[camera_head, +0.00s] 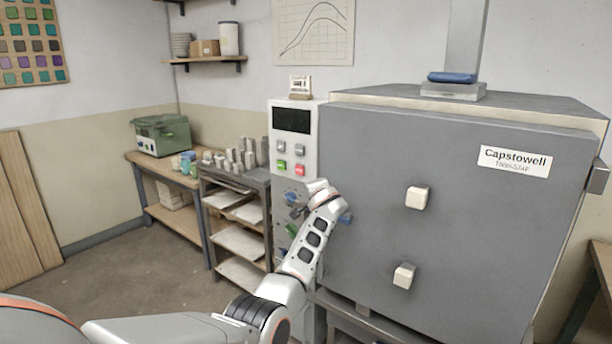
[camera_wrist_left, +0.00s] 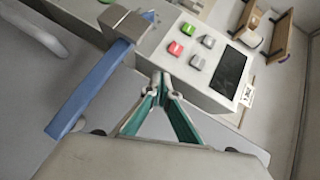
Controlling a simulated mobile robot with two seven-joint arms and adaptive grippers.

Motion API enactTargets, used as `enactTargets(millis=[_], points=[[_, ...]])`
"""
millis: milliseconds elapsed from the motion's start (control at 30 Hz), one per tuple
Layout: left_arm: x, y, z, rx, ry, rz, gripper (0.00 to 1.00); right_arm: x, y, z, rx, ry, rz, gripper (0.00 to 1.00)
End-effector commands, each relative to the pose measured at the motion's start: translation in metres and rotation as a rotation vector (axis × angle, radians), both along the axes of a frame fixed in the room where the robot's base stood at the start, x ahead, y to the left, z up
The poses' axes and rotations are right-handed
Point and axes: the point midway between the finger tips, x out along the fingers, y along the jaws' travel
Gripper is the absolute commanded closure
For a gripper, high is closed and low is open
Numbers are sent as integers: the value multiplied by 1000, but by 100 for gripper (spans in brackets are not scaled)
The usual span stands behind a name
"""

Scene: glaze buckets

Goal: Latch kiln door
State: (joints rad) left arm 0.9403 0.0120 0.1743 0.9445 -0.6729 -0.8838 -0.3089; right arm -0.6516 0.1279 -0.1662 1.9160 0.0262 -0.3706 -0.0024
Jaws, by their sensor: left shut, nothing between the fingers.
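The grey kiln door (camera_head: 450,200) fills the right of the head view and looks closed or nearly so. It has two pale knobs and a name label. My left gripper (camera_head: 297,208) is at the door's left edge, by the control panel. In the wrist view its fingertips (camera_wrist_left: 161,88) are together and empty, apart from the handle. My right gripper is not in view.
The control panel (camera_head: 294,143) with a dark display and coloured buttons stands close beside my left gripper. A shelf rack (camera_head: 240,215) with small grey pieces and a wooden bench (camera_head: 165,170) stand to the left. The floor at left is clear.

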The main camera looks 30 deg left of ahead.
Motion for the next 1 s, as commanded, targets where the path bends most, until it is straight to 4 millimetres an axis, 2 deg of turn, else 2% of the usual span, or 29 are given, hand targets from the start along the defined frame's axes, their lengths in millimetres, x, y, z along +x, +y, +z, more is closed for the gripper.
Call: enactTargets(millis=[33, 133, 367, 600, 1000], points=[[-6, -1, -1, -3, -1, 0, 100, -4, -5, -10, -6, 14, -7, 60], [-15, -1, 6, -3, 0, -1, 100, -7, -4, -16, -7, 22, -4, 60], [-40, 1, 34, -3, -1, 0, 100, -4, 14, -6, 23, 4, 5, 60], [-61, 3, 54, -2, 2, -2, 100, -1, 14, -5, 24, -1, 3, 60], [-68, 3, 60, -1, 4, -2, 100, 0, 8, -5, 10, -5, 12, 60]])
